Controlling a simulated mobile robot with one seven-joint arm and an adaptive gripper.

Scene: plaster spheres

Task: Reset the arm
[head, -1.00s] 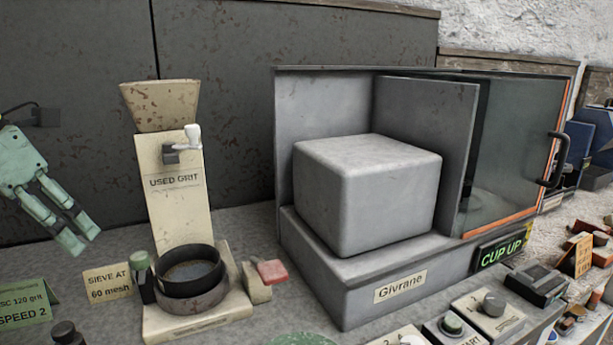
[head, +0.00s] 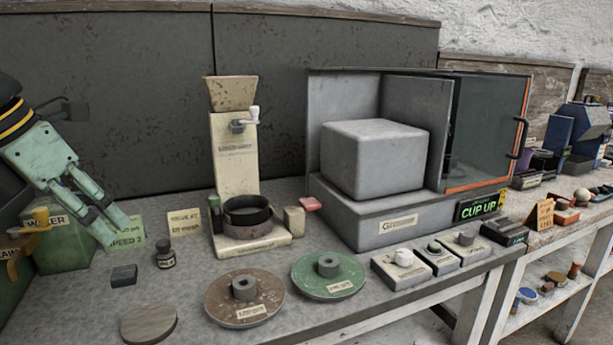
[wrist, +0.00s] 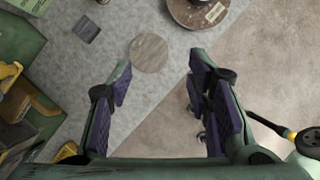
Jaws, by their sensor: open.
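My gripper (head: 108,218) is at the left of the head view, pale green, open and empty, pointing down and to the right in front of the back panel. In the wrist view my gripper (wrist: 160,92) shows two spread fingers with purple pads and nothing between them. A round grey-brown disc (wrist: 149,53) lies on the bench beyond the fingertips; the disc also shows in the head view (head: 148,324).
Green containers (head: 60,240) with yellow taps stand at the left below my gripper. A used-grit stand (head: 234,155), a grey machine (head: 385,220), a brown disc (head: 243,300) and a green disc (head: 328,275) sit on the bench (head: 190,285). Shelves (head: 545,300) are at the right.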

